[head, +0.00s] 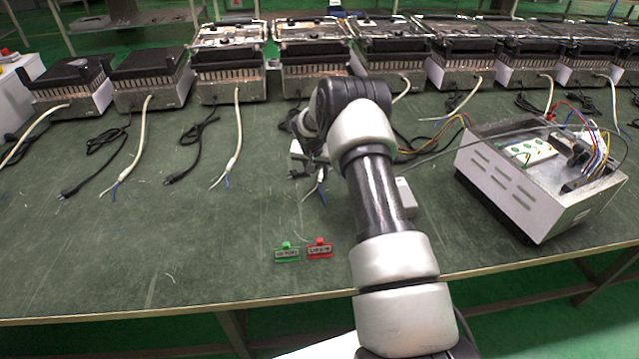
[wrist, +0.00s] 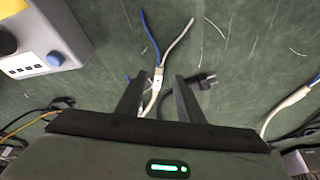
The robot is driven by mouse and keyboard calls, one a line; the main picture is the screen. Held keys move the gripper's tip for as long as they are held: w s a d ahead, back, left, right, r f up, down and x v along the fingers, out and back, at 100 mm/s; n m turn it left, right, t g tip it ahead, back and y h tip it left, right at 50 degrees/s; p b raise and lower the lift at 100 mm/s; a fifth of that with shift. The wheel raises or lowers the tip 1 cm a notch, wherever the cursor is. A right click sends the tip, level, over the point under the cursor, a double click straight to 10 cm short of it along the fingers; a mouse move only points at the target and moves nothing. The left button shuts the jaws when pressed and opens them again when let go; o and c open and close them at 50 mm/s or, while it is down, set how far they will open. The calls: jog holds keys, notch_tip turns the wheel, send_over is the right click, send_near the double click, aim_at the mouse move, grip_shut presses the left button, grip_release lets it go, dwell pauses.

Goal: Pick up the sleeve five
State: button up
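In the wrist view, a white cable sleeve (wrist: 157,82), with blue and white wire ends running up from it, lies on the green table between the two dark fingers of my gripper (wrist: 160,78). My gripper is open, with a gap on each side of the sleeve; I cannot tell its height over the table. In the head view, my gripper (head: 308,158) is low over the table and partly hidden by my arm. The blue wire ends (head: 320,188) show just below it. No number shows on any sleeve.
A black plug (wrist: 207,80) lies right of the fingers, and another white sleeve (wrist: 294,98) is further right. A control box (wrist: 48,42) stands left. Green and red tags (head: 287,252) lie near the front edge. An open metal case (head: 540,170) stands right; heater units line the back.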

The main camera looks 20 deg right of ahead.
aim_at(319, 180)
jog(key=x, duration=0.4)
jog(key=shift+d+f+b, duration=0.15)
jog(key=shift+f+b, duration=0.05)
jog(key=shift+b, duration=0.2)
grip_shut()
jog(key=shift+r, duration=0.1)
